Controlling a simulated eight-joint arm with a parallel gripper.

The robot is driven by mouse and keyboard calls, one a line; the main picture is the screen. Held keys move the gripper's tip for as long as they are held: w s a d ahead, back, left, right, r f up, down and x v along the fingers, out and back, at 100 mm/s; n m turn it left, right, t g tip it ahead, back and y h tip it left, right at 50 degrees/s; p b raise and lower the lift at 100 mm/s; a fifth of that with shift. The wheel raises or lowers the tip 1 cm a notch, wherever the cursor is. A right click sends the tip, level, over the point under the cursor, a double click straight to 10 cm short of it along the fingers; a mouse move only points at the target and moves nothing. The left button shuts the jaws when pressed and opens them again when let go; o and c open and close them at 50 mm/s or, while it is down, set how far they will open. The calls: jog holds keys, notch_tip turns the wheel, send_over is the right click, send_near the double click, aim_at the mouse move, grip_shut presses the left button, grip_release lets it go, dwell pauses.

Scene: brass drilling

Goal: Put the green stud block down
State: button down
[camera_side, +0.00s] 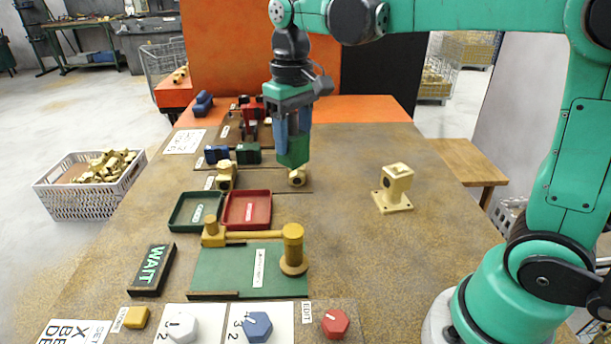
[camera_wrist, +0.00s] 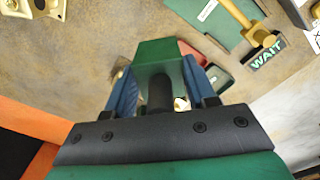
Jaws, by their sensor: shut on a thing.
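My gripper (camera_side: 292,128) is shut on a green block (camera_side: 293,154), held upright between its blue fingers. In the wrist view the same green block (camera_wrist: 160,53) fills the space between the fingers. Below it in the side view is a small brass piece (camera_side: 297,178) with a dark hole, on the table. The block's lower end hangs just above or behind this piece; I cannot tell whether they touch. A second, darker green block (camera_side: 248,153) stands to the left, beside a blue block (camera_side: 216,154). Any stud on the held block is not clear.
A green tray (camera_side: 196,224) and a red tray (camera_side: 247,222) lie nearer the camera. A brass part on a square base (camera_side: 394,207) stands to the right. A green plate (camera_side: 220,271) carries a brass handle fixture (camera_side: 291,250). Bare table (camera_side: 340,240) lies between them.

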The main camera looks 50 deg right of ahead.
jog(key=w+d+r+m, duration=0.4)
jog(key=w+d+m, duration=0.1)
jog(key=m, duration=0.4)
jog(key=f, duration=1.9)
jog(key=shift+s+d+f, duration=0.15)
jog(key=shift+s+d, duration=0.05)
jog(key=shift+f, duration=0.1)
jog(key=shift+c, duration=1.4)
grip_release()
